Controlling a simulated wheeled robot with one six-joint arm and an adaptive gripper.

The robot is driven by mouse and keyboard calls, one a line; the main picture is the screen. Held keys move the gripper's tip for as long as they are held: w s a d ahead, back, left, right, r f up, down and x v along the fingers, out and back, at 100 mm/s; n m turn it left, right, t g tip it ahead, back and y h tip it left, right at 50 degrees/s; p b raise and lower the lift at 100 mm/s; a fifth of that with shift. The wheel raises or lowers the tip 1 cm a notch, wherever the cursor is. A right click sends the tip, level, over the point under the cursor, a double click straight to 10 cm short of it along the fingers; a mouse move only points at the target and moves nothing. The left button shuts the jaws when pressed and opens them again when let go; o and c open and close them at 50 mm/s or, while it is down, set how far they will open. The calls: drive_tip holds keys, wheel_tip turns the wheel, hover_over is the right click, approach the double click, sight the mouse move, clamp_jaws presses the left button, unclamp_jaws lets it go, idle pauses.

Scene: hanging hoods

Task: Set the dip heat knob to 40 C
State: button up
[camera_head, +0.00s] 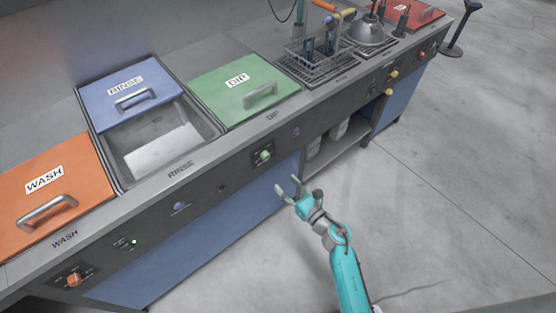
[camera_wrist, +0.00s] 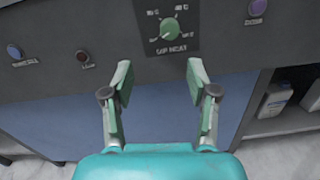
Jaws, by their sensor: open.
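The dip heat knob (camera_wrist: 170,29) is a round green knob on a dark square dial plate (camera_wrist: 170,46) in the upper middle of the wrist view. In the head view the knob (camera_head: 265,155) sits on the front panel below the green DIP lid (camera_head: 244,92). The dial markings are too small to read surely, and the knob's setting cannot be told. My gripper (camera_wrist: 160,72) is open and empty, its two fingers below the knob and apart from it. In the head view my gripper (camera_head: 292,187) hangs in front of the panel, lower right of the knob.
A blue button (camera_wrist: 14,51) and a small dark red button (camera_wrist: 82,55) lie left of the dial; a purple button (camera_wrist: 257,7) lies right. An orange wash knob (camera_head: 74,280) is far left. The blue RINSE lid (camera_head: 125,92) is partly open.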

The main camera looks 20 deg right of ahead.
sight(267, 158)
drive_tip(key=shift+n, duration=0.8)
drive_tip(key=x, duration=0.4)
drive_tip(key=d+x, duration=0.1)
drive_tip(key=x, duration=0.7)
drive_tip(key=shift+w+d+f, duration=0.15)
drive_tip(key=shift+w+d, duration=0.1)
drive_tip(key=shift+d, duration=0.05)
clamp_jaws()
